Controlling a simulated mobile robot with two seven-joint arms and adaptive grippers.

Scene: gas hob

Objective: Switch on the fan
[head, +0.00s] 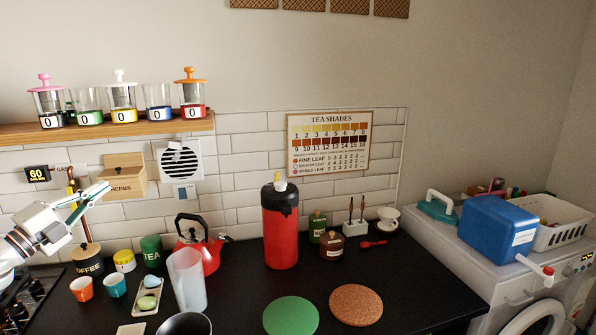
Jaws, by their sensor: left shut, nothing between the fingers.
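The fan (180,161) is a white square unit with a round dark grille, mounted on the tiled wall below the shelf. A small switch box (184,193) is on the wall just below it; its setting is too small to read. My left gripper (106,187) comes in from the left, shut and empty. Its fingertips point right and up, to the left of the fan and switch box and apart from both in the picture. My right gripper is not in view.
A wooden shelf (150,129) with several jars overhangs the fan. A wooden herbs box (124,178) sits on the wall between gripper and fan. Below stand a red kettle (205,250), a tall clear jug (187,280) and a red flask (281,235).

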